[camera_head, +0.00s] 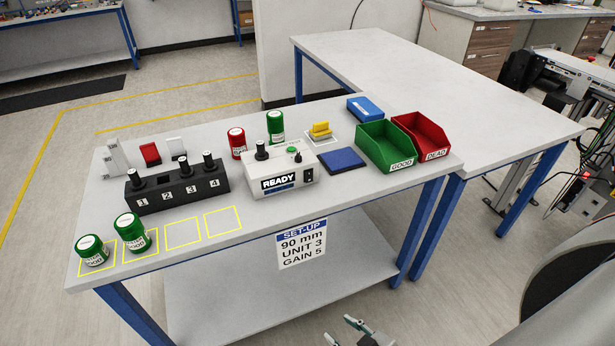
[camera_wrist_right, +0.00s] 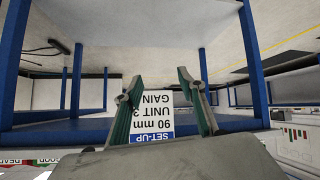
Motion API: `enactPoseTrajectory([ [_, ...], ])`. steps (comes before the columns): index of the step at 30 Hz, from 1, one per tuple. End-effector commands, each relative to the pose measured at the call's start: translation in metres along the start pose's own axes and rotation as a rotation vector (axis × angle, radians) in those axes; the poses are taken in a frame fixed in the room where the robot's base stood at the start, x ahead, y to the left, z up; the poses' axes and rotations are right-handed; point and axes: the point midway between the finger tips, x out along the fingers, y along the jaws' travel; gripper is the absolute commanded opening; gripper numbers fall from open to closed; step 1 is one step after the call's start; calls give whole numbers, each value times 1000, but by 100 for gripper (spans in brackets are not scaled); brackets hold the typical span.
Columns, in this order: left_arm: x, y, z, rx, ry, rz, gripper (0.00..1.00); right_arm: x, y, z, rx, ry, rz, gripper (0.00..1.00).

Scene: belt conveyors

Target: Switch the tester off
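The tester is a pale box (camera_head: 284,175) with a black panel reading READY. It stands on the table, with a black knob (camera_head: 261,150) and a green button on top, and a black switch (camera_head: 309,176) at its front right. The switch is too small to read its position. My right gripper (camera_head: 347,333) is at the bottom edge of the head view, low in front of the table and well away from the tester. In the right wrist view its fingers (camera_wrist_right: 163,95) are apart with nothing between them; the set-up sign (camera_wrist_right: 152,115) shows behind them. My left gripper is not in view.
A black numbered block (camera_head: 178,187) stands left of the tester. Green jars (camera_head: 92,251) stand in yellow squares at the front left. A blue pad (camera_head: 341,160), a green bin (camera_head: 385,146) and a red bin (camera_head: 420,136) are to the right. The table's front edge lies between my gripper and the tester.

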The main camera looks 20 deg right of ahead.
Motion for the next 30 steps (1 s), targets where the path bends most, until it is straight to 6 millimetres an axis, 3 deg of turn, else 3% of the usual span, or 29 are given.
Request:
enactPoseTrajectory([
  [11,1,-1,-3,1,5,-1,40,0,1,0,-4,1,0,40],
  [12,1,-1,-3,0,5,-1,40,0,1,0,-3,1,0,37],
  [14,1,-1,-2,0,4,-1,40,0,-2,-2,8,3,0,22],
  [16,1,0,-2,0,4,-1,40,2,3,-13,16,22,9,4],
  [17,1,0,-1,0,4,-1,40,4,7,-20,22,36,16,0],
  [20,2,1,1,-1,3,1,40,11,28,-62,54,110,51,0],
  [23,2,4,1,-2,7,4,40,15,57,-118,100,215,98,0],
  [27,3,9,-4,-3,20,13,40,7,97,-192,163,359,156,0],
  [30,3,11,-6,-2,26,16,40,-3,119,-233,200,444,186,0],
])
